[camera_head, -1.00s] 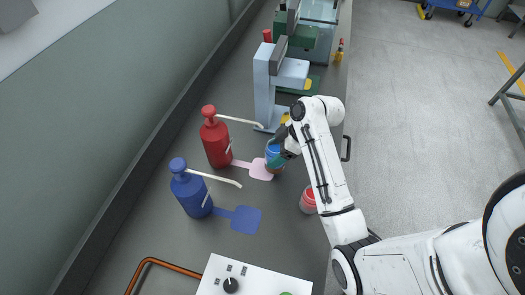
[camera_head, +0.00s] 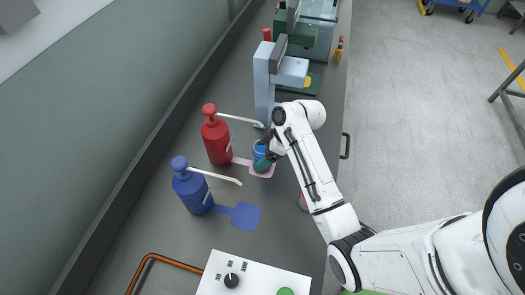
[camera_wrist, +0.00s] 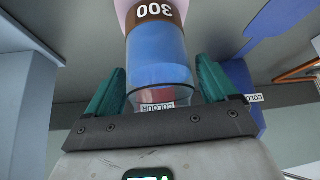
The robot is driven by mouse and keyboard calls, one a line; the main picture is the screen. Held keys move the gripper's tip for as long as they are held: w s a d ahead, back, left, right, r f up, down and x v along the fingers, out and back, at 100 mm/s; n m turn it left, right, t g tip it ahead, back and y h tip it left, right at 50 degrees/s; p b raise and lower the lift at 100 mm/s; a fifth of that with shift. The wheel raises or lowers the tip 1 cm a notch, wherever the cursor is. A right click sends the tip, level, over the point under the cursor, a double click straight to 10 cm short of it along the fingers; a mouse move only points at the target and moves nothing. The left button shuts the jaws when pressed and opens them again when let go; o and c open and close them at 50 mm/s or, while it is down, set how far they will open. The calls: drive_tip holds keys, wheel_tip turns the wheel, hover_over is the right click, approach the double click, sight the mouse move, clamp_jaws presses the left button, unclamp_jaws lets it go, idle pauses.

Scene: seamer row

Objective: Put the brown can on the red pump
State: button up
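The red pump (camera_head: 217,142) is a red bottle with a long pale spout and a pink plate (camera_head: 264,172) at its foot. My gripper (camera_head: 262,157) is over this plate, with a blue-bodied can (camera_head: 259,151) between its fingers. In the wrist view the can (camera_wrist: 158,60) has a brown band marked 300, and my teal gripper fingers (camera_wrist: 160,85) close on its two sides. The can is at the pink plate, below the spout's end. I cannot tell whether its base touches the plate.
A blue pump (camera_head: 191,191) with a blue plate (camera_head: 246,215) stands nearer. A red can (camera_head: 303,201) is partly hidden behind my arm. A grey-blue machine (camera_head: 265,85) stands beyond the plate. A white control box (camera_head: 255,276) is at the near end.

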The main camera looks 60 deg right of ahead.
drive_tip(key=shift+o, duration=0.8)
drive_tip(key=shift+r, duration=0.3)
drive_tip(key=v, duration=1.2)
drive_tip(key=shift+b, duration=0.35)
